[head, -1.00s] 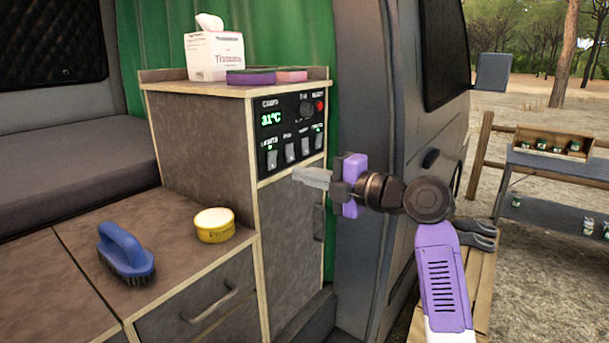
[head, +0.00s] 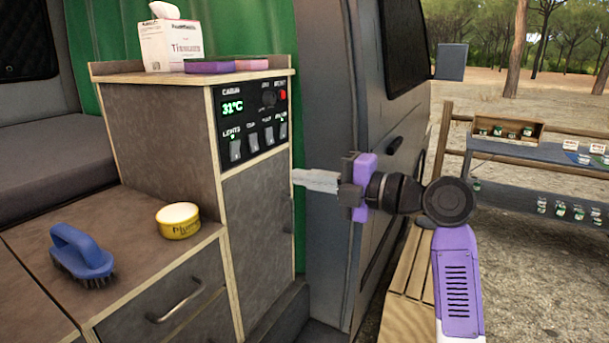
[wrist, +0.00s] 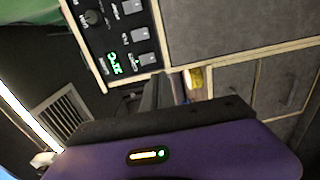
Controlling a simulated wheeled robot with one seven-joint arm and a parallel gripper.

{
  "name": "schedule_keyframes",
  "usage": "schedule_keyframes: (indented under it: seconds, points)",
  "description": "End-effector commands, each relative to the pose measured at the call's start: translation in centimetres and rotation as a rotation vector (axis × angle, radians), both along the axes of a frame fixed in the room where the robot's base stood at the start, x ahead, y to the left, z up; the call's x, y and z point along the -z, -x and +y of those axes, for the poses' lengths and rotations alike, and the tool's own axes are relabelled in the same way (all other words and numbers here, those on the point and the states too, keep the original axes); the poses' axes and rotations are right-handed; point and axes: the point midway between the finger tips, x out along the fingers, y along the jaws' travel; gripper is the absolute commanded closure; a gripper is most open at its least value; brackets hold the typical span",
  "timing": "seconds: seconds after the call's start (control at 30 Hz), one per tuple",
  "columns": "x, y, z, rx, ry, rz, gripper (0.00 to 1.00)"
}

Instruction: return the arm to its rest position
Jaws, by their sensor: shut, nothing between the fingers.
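My arm is purple, white and black and stands at the right of the head view. My gripper (head: 300,178) points left, in front of the cabinet (head: 262,215) and below its control panel (head: 254,120). Its grey fingers are together with nothing between them. In the wrist view, the fingers (wrist: 165,90) show small beyond the purple housing, with the panel (wrist: 115,35) at upper left.
A blue brush (head: 82,257) and a yellow tin (head: 178,221) stand on the low counter at left. A tissue box (head: 170,45) and sponges (head: 225,66) are on the cabinet top. The van door (head: 395,150) is behind my arm. A wooden bench (head: 412,275) and outdoor rack (head: 540,165) stand right.

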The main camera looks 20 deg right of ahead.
Motion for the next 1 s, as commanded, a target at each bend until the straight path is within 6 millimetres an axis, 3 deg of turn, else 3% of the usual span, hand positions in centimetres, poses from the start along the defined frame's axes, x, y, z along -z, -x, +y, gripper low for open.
schedule_keyframes:
  seconds: [0.37, 0.53, 0.63, 0.77, 1.0]
  points:
    - [-0.5, -0.2, -0.3, 0.019, -0.088, 0.038, 1.00]
    - [-3.5, -1.3, -2.7, 0.136, -0.326, 0.061, 1.00]
    - [-4.1, -1.4, -4.6, 0.216, -0.489, 0.067, 1.00]
    - [-2.3, -0.8, -6.5, 0.309, -0.715, 0.089, 1.00]
    - [4.3, 3.0, -8.2, 0.436, -1.098, 0.116, 1.00]
